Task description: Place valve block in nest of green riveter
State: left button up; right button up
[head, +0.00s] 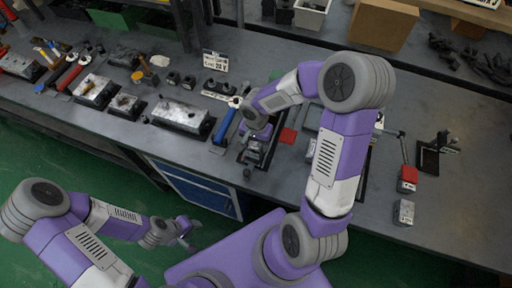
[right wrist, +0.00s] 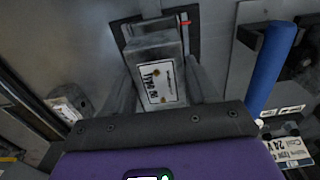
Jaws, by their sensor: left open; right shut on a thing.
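A grey valve block (right wrist: 152,50) with a white label is between the fingers of my right gripper (right wrist: 160,70), which is shut on it. Beyond the block in the right wrist view is a dark-framed fixture (right wrist: 194,40) with a red line; I cannot tell whether the block touches it. In the head view my right gripper (head: 256,148) is low over the bench near a dark fixture, and the block is mostly hidden. No riveter can be clearly picked out as green. My left gripper (head: 186,233) is open and empty, in front of the bench.
A blue-handled tool (head: 225,124) lies just left of my right gripper, its handle also in the right wrist view (right wrist: 270,65). Another labelled block (right wrist: 70,103) stands nearby. A grey block (head: 403,212) and a red-topped item (head: 408,176) are at right.

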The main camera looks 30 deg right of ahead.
aim_at(256, 148)
jog(key=shift+f+b, duration=0.3)
jog(key=shift+f, duration=1.15)
jog(key=shift+f, duration=0.15)
jog(key=o, duration=1.4)
jog(key=shift+r, duration=0.3)
notch_tip(256, 148, up, 12)
jog(key=p, duration=0.3)
jog(key=shift+f, duration=0.1)
